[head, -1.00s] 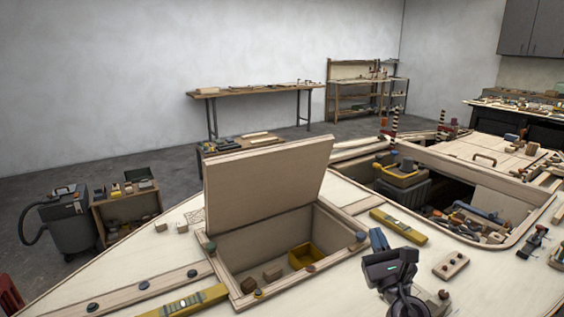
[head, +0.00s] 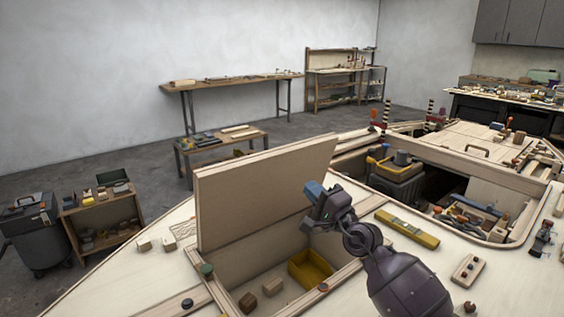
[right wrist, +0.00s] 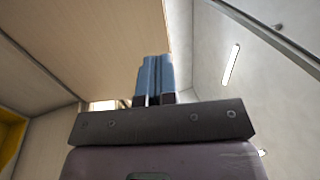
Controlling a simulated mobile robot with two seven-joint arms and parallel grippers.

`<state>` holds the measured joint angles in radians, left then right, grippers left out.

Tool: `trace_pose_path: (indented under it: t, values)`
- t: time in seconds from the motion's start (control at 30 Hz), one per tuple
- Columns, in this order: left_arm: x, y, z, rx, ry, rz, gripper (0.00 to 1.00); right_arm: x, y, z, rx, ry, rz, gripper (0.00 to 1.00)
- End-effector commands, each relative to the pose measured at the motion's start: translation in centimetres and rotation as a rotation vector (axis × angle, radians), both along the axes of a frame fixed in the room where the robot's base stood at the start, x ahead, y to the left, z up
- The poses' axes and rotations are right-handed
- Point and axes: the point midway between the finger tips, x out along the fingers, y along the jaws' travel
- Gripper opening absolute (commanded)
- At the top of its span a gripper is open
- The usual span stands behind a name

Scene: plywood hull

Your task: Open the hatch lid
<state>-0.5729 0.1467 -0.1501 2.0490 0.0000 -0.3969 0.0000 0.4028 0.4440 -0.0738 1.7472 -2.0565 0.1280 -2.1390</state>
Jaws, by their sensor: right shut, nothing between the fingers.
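The hatch lid (head: 255,195) is a pale plywood panel. In the head view it stands raised, near upright, at the far side of the square hatch opening. My right gripper (head: 312,192) has blue fingertips and is shut and empty, over the opening beside the lid's right edge. In the right wrist view the shut fingers (right wrist: 155,78) point up along the edge of a wooden panel, apparently the lid (right wrist: 90,40). I cannot tell whether they touch it. My left gripper is not in view.
The hatch opening holds a yellow bin (head: 311,268) and small wood blocks (head: 260,293). A yellow level (head: 407,229) lies on deck to the right. A larger opening with a toolbox (head: 397,178) is behind. Round knobs (head: 207,269) sit around the hatch frame.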

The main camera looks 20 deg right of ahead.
Motion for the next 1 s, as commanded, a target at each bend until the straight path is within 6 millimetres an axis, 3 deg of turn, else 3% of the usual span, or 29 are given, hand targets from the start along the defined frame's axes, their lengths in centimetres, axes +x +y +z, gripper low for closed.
trace_pose_path:
  t: [0.6,1.0]
  values:
    - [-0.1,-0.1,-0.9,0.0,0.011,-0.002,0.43,8.6,3.2,2.4,0.004,0.001,0.001,0.0]
    - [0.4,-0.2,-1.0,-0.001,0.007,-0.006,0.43,10.8,4.0,3.3,0.002,0.001,0.002,0.0]
